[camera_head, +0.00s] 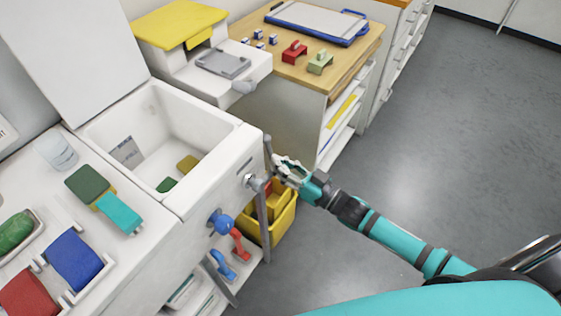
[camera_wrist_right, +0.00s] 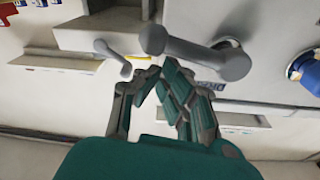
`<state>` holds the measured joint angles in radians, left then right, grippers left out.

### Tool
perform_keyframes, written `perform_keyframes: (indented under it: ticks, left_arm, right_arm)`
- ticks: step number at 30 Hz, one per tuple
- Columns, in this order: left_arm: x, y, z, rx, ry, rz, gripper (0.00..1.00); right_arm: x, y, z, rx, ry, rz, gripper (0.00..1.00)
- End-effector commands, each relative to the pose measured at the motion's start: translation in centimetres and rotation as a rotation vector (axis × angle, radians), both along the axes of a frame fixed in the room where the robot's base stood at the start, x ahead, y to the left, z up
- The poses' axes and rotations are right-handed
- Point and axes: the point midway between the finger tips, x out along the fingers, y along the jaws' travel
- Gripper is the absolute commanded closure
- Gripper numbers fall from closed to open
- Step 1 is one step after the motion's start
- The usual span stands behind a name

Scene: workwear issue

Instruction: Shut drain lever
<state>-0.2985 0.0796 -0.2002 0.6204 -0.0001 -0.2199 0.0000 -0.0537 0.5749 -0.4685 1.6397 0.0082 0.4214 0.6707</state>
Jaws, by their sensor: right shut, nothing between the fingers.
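The grey drain lever (camera_wrist_right: 200,55) has a rounded end and sits beside a dark label on the white front panel in the right wrist view. In the head view it seems to be the short silver piece (camera_head: 252,182) at the right end of the basin's front. My right gripper (camera_head: 279,166) is just to the right of it, empty. In the right wrist view its fingers (camera_wrist_right: 162,78) are shut, with their tips just below the lever. I cannot tell whether they touch it. My left gripper is not in view.
A yellow bin (camera_head: 283,218) stands below my gripper. A wooden-topped counter (camera_head: 345,70) stands behind. The grey floor (camera_head: 440,130) at right is clear.

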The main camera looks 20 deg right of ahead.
Motion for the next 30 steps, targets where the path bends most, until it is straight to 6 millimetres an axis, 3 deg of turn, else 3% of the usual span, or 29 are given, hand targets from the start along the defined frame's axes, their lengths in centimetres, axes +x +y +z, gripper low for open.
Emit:
perform_keyframes:
  ticks: [30]
  left_arm:
    - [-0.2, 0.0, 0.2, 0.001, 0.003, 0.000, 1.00]
  right_arm:
    - [0.2, -0.2, -1.8, 0.194, 0.152, 0.000, 1.00]
